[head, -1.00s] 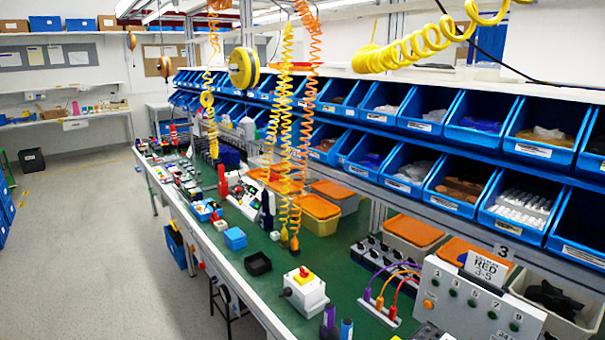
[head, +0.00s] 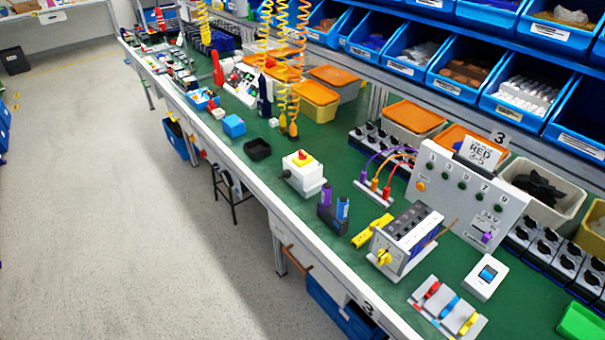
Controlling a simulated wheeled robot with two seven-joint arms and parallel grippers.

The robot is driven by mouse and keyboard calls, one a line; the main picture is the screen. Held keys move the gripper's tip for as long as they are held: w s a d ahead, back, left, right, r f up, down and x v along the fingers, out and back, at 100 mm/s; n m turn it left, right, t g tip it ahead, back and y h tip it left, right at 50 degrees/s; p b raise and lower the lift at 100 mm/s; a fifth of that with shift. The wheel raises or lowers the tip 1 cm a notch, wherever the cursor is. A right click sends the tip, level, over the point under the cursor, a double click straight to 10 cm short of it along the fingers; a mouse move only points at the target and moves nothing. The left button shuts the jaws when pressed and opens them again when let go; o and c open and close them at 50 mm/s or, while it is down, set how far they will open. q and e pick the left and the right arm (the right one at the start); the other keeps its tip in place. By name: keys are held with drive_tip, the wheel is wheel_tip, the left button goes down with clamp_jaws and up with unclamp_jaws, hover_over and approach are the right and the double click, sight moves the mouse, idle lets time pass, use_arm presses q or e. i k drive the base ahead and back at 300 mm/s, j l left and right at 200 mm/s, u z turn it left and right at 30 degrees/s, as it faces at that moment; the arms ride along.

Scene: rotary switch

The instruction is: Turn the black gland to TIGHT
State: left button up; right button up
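A small black part that looks like the gland (head: 286,174) sticks out of the box's left side, toward the bench's front edge. It is too small to read any TIGHT mark or tell how far it is turned. Neither of my grippers is in view.
A dark holder with blue and purple items (head: 333,211) stands right of the box. A black tray (head: 257,149) and a blue box (head: 234,126) lie to its left. A grey device with a yellow knob (head: 405,238) stands nearer. Orange-lidded bins (head: 414,116) are behind.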

sight(286, 173)
drive_tip(key=i+j+z, duration=0.1)
drive_tip(key=z, duration=0.9)
drive_tip(key=j+z, duration=0.3)
drive_tip(key=j, duration=0.25)
drive_tip(key=j+z, duration=0.3)
drive_tip(key=j, duration=0.2)
drive_tip(key=j+z, duration=0.35)
drive_tip(key=j, duration=0.2)
drive_tip(key=k+j+z, duration=0.3)
drive_tip(key=j, duration=0.2)
drive_tip(key=i, duration=0.1)
